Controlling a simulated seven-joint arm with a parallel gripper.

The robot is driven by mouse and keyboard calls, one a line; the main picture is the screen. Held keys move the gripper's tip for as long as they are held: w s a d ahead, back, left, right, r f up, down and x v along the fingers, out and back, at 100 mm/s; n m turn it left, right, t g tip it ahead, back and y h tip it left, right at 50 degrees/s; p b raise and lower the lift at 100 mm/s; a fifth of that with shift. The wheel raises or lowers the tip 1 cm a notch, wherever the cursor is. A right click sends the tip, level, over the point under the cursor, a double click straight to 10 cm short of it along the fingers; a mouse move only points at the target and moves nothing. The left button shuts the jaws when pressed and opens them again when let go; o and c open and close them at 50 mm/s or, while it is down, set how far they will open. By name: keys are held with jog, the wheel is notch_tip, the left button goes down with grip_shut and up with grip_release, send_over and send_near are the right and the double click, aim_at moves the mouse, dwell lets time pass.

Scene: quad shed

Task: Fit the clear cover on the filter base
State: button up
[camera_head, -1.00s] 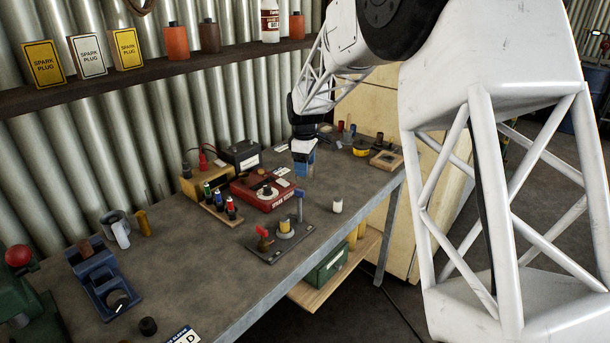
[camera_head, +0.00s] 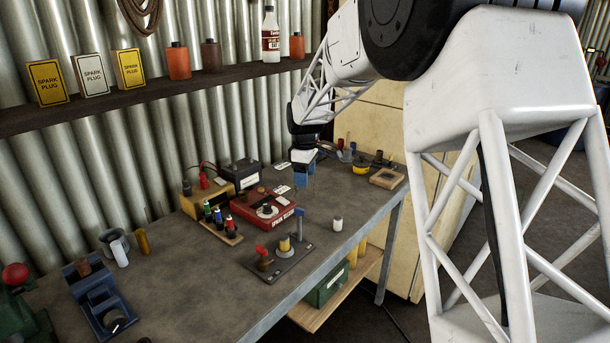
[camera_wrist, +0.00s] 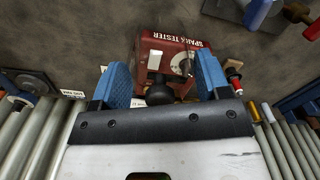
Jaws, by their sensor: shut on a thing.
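The filter base appears to be the yellow cylinder on a round grey seat (camera_head: 284,246), on a dark plate with a red handle and an upright blue lever, at the bench's front edge in the head view. My gripper (camera_head: 303,182) is above the back of the bench, behind and a little right of the base, well apart from it. In the wrist view its blue fingers (camera_wrist: 163,80) stand well apart, shut on what seems to be the clear cover. The cover is see-through, so its outline cannot be told; a dark round shape shows between the fingers.
A white cup (camera_head: 338,223) stands right of the base. A blue fixture (camera_head: 100,296) is at the left. The front middle of the bench is clear.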

jog(key=shift+s+a+r, duration=0.1)
jog(key=shift+s+r, duration=0.1)
jog(key=shift+r, duration=0.35)
jog(key=shift+s+a+r, duration=0.3)
jog(key=shift+s+r, duration=0.25)
jog(key=shift+r, duration=0.1)
jog(key=shift+s+a+r, duration=0.3)
jog(key=shift+s+r, duration=0.25)
jog(key=shift+r, duration=0.05)
jog(key=s+a+f, duration=0.1)
jog(key=s+a, duration=0.1)
jog(key=s, duration=0.4)
jog(key=s+a+f, duration=0.1)
jog(key=s+a, duration=0.2)
jog(key=s, duration=0.3)
jog(key=shift+a+f, duration=0.3)
jog(key=shift+f, duration=0.1)
jog(key=shift+s+f, duration=0.1)
jog(key=shift+f, duration=1.85)
jog(key=shift+f, duration=2)
dwell(0.6)
